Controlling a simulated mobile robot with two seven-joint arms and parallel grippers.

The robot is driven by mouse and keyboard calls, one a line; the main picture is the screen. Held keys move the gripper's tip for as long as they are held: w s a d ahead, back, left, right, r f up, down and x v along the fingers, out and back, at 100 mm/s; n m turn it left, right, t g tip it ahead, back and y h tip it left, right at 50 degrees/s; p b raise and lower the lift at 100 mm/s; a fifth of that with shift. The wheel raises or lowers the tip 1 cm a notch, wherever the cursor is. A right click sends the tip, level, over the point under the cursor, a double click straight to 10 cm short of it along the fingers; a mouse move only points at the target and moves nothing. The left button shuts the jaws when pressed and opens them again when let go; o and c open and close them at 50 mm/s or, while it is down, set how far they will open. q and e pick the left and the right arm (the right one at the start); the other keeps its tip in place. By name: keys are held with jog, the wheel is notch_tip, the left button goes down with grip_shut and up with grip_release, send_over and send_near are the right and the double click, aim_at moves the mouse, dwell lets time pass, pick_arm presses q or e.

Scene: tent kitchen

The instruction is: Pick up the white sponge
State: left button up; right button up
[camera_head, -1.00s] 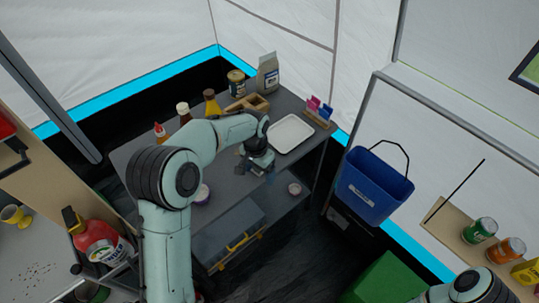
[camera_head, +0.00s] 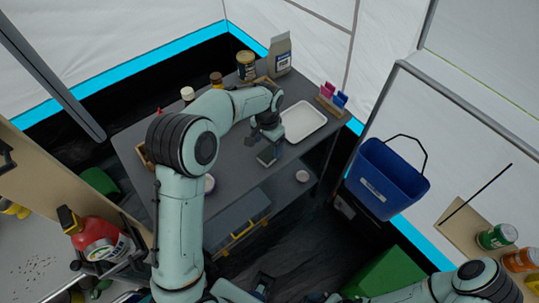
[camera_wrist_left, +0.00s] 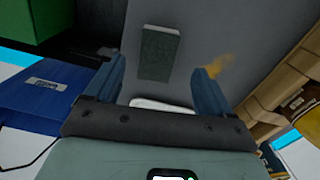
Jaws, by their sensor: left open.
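My left gripper (camera_head: 268,154) is over the grey table, in front of the white tray, with its fingers pointing down. In the left wrist view its two blue fingers (camera_wrist_left: 162,88) are spread apart with nothing held. A dark grey-green rectangular pad (camera_wrist_left: 160,52) lies on the table in the gap beyond the fingertips. It may be the sponge with a scouring side up. No plainly white sponge shows. In the head view the gripper largely hides that spot. My right arm enters at the lower right; a dark part (camera_head: 262,286) at the bottom may be its gripper.
The white tray (camera_head: 304,120) lies behind the left gripper. Bottles, a can (camera_head: 247,66) and a paper bag (camera_head: 280,54) stand at the back. A blue bucket (camera_head: 385,180) hangs to the right.

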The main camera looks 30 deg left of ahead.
aim_at(270, 153)
pick_arm(q)
jog(key=f, duration=0.5)
jog(key=shift+w+d+f, duration=0.15)
jog(key=shift+w+d, duration=0.05)
jog(key=shift+d, duration=0.05)
jog(key=c, duration=1.1)
